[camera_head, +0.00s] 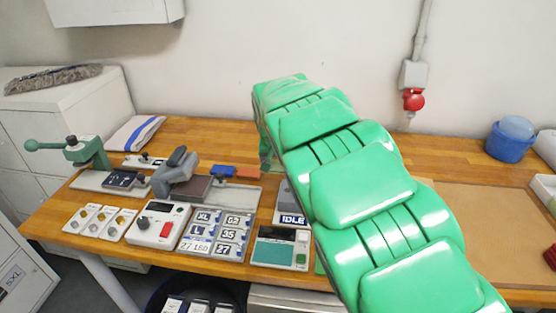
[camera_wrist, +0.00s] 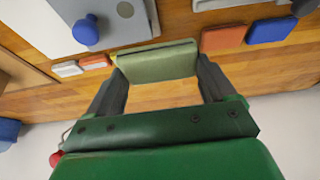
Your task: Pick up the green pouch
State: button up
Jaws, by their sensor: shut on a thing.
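The green pouch (camera_wrist: 157,62) is a flat, dull olive-green piece between the fingertips of my gripper (camera_wrist: 157,70) in the wrist view. A dark finger presses on each end of it, and the gripper is shut on it. Wooden tabletop shows between the pouch and the gripper's palm. I cannot tell whether the pouch is clear of the table. In the head view my large green arm covers the pouch and most of the gripper.
An orange-red pouch (camera_wrist: 222,38) and a blue pouch (camera_wrist: 271,30) lie close beside the held pouch. The wooden bench (camera_head: 455,160) also bears a grey clamp-like device (camera_head: 176,175), label tiles (camera_head: 216,232) and a blue tub (camera_head: 510,142). The back right is mostly clear.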

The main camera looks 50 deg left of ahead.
jog(key=s+d+r, duration=0.2)
jog(key=d, duration=0.3)
jog(key=shift+s+d+r, duration=0.15)
jog(key=shift+s+r, duration=0.1)
jog(key=shift+s, duration=0.1)
